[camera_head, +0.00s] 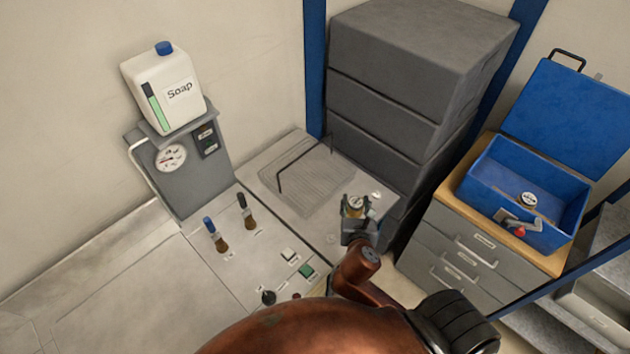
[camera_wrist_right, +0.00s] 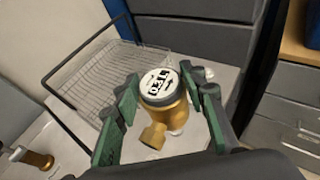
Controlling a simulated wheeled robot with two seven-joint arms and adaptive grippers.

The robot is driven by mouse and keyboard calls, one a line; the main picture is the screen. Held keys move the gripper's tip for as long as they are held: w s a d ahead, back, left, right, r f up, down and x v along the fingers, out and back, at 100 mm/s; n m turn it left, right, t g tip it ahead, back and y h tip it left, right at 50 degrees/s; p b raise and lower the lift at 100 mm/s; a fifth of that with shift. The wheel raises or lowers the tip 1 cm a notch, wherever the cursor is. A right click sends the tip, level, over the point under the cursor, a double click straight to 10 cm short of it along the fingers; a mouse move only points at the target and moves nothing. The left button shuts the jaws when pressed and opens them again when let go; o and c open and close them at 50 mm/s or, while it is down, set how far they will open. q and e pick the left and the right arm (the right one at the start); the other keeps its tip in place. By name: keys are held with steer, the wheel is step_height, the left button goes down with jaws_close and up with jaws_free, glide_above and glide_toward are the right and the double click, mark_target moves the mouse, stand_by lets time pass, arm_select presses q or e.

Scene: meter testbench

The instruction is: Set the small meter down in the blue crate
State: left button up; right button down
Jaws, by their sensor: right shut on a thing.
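The small meter is a brass body with a white round face (camera_wrist_right: 162,86) and a short brass pipe stub. In the head view the meter (camera_head: 354,204) is at my right gripper (camera_head: 358,214), above the right end of the grey bench. My right gripper (camera_wrist_right: 158,112) is shut on the meter, with green-padded fingers around its body. The blue crate (camera_head: 490,170) stands open to the right, its lid up. Inside it lie a round white-faced item (camera_head: 527,200) and a part with a red handle (camera_head: 520,231). My left gripper is not in view.
The crate is on a wood-topped drawer cabinet (camera_head: 455,222). Stacked grey boxes (camera_head: 400,70) stand behind the bench. A wire rack (camera_head: 305,175) sits left of the meter. A soap jug (camera_head: 165,90) stands on a gauge panel (camera_head: 190,180) to the left.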

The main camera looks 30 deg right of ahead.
steer(key=shift+m+g+h, duration=0.5)
steer(key=shift+m, duration=0.2)
steer(key=d, duration=0.4)
steer(key=shift+w+f+p, duration=0.2)
steer(key=shift+w+p, duration=0.05)
steer(key=shift+p, duration=0.1)
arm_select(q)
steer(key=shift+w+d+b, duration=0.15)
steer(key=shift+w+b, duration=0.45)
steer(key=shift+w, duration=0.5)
arm_select(e)
steer(key=shift+w+d+f, duration=0.5)
steer(key=shift+w+f, duration=1.5)
steer(key=shift+f, duration=0.05)
steer(key=shift+w+d+f, duration=0.5)
steer(key=shift+w+f, duration=1.45)
steer(key=shift+f, duration=0.05)
steer(key=shift+w+d+f, duration=0.5)
steer(key=shift+w+f, duration=1.5)
steer(key=shift+f, duration=0.05)
steer(key=c, duration=1.5)
jaws_free()
steer(key=shift+s+f, duration=0.1)
steer(key=shift+f, duration=0.1)
